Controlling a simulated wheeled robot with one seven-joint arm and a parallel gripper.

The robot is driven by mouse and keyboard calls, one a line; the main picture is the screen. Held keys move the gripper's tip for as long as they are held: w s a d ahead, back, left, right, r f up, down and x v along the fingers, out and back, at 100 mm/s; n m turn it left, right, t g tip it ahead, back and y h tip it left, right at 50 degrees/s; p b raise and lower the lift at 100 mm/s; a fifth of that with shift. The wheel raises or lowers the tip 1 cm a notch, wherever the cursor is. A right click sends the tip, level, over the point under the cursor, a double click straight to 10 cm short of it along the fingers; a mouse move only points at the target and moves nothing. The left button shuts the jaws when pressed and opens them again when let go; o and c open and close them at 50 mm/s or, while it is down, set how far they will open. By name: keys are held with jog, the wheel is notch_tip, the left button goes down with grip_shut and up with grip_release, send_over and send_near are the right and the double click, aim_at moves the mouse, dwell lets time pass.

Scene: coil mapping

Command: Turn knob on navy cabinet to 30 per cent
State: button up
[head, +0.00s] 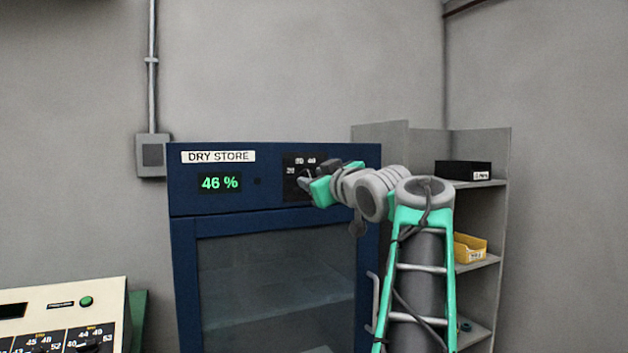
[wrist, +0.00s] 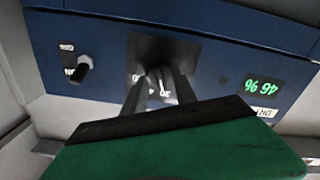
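The navy cabinet (head: 185,185) stands against the wall, labelled DRY STORE. Its green display (head: 219,182) reads 46 %; it also shows upside down in the wrist view (wrist: 262,86). The black dial panel (head: 292,160) is at the cabinet's upper right, with its knob hidden by my gripper in the head view. My gripper (head: 306,180) is at that panel. In the wrist view its two fingers (wrist: 160,80) reach to the dial, with a pale marking between them. The knob is dark and blurred there, so I cannot tell whether the fingers grip it.
In the wrist view a second, smaller black knob (wrist: 80,69) with an ON label sits to the left of the dial. A grey shelf (head: 480,183) with a black box (head: 463,171) and a yellow bin (head: 470,248) stands at right. A cream console (head: 100,298) is at lower left.

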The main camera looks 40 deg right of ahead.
jog(key=v, duration=0.7)
jog(key=shift+s+b, duration=0.3)
jog(key=shift+a, duration=0.15)
jog(key=w+a+f+m+g+y+p, duration=0.1)
jog(key=w+a+f+g+p, duration=0.15)
jog(key=a+f, duration=0.3)
jog(key=w+a+f+g+y+p, duration=0.1)
jog(key=w+a+f+y+p, duration=0.1)
jog(key=w+a+f+p, duration=0.25)
jog(key=w+a+f+m+g+y+p, duration=0.1)
jog(key=w+a+f+g+p, duration=0.15)
jog(key=a+f, duration=0.4)
jog(key=s+a+f+n+g+y+p, duration=0.1)
jog(key=s+a+f+g+p, duration=0.5)
jog(key=s+a+f, duration=1.1)
notch_tip(320, 180, down, 3)
jog(key=shift+s+a+g+p, duration=0.2)
jog(key=shift+s+g+p, duration=0.2)
jog(key=shift+s+g, duration=0.65)
